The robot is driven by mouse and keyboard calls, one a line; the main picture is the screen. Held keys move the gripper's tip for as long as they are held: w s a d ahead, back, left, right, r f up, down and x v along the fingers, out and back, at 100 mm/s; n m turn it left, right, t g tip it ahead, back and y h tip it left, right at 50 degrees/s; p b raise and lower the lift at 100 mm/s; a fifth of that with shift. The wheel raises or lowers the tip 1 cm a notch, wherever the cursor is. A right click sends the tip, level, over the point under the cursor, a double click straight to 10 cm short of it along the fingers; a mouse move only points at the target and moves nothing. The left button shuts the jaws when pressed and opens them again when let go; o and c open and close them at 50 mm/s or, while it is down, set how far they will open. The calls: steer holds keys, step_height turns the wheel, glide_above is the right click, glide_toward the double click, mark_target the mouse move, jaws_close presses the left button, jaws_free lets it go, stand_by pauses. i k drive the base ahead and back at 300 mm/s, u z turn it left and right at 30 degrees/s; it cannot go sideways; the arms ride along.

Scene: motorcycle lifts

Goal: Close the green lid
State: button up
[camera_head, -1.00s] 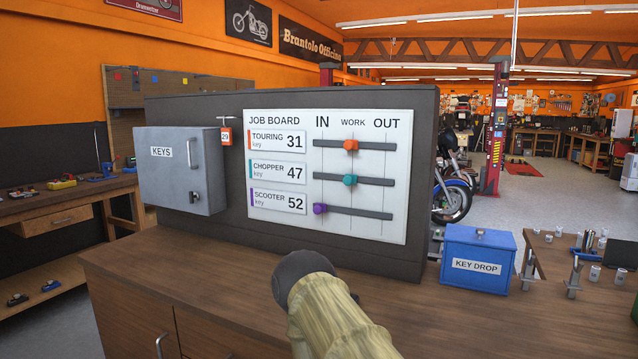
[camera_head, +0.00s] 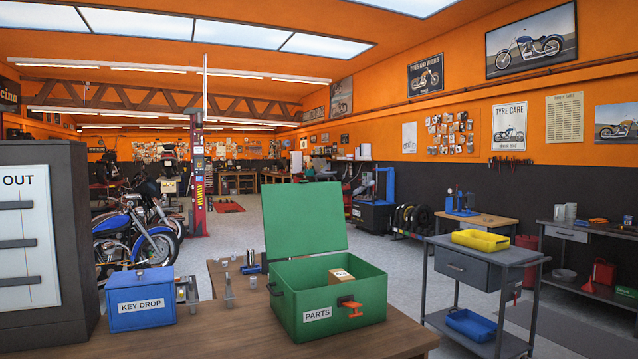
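The green lid (camera_head: 303,216) stands raised, leaning slightly back, at the rear of the green PARTS box (camera_head: 297,317). The box sits on the wooden bench and is open. A small brown carton (camera_head: 341,277) shows inside it. An orange handle or latch (camera_head: 350,306) is on the front of the box, and a dark handle is on its left side. My gripper is not in view now.
A blue KEY DROP box (camera_head: 139,308) stands left of the green box, with small metal fittings (camera_head: 229,292) between them. The job board (camera_head: 24,240) is at far left. A grey cart (camera_head: 478,270) with yellow and blue trays stands right.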

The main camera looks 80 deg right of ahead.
mark_target(303, 218)
steer(key=z, duration=0.75)
steer(key=i, duration=0.65)
steer(key=z, duration=1.4)
steer(key=i, duration=1.15)
steer(key=z, duration=0.55)
